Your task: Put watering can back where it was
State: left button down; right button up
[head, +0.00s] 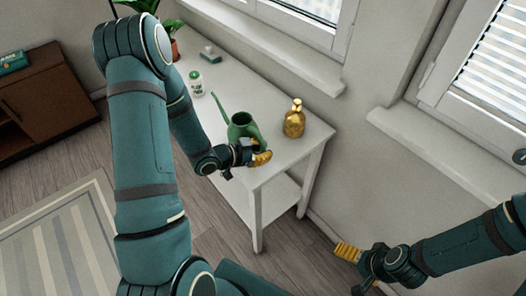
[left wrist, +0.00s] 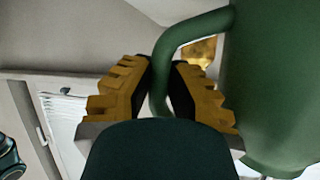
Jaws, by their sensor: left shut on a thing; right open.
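The green watering can (head: 242,128) is at the near end of the white table (head: 283,152), with its spout pointing toward the upper left. My left gripper (head: 262,158) is at the can's near side. In the left wrist view, my left gripper (left wrist: 160,88) is shut on the can's curved handle (left wrist: 160,60), and the can's body (left wrist: 285,80) fills the right side. The arm hides part of the can's base, so I cannot tell whether it touches the tabletop. My right gripper (head: 350,254) is open and empty, low at the lower right, away from the table.
A gold bottle (head: 294,120) stands just right of the can. A white and green container (head: 196,84), a small blue-grey item (head: 210,55) and a potted plant (head: 172,48) are farther back. The wall and windowsill (head: 290,60) border the table's right side. A brown cabinet (head: 45,95) stands at left.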

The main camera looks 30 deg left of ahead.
pick_arm(q)
jog(key=shift+f, duration=0.15)
jog(key=c, duration=1)
grip_release()
jog(key=shift+c, duration=0.2)
jog(key=shift+s+r, duration=0.1)
jog(key=shift+r, duration=0.2)
jog(key=p+v, duration=0.2)
jog(key=v, duration=1)
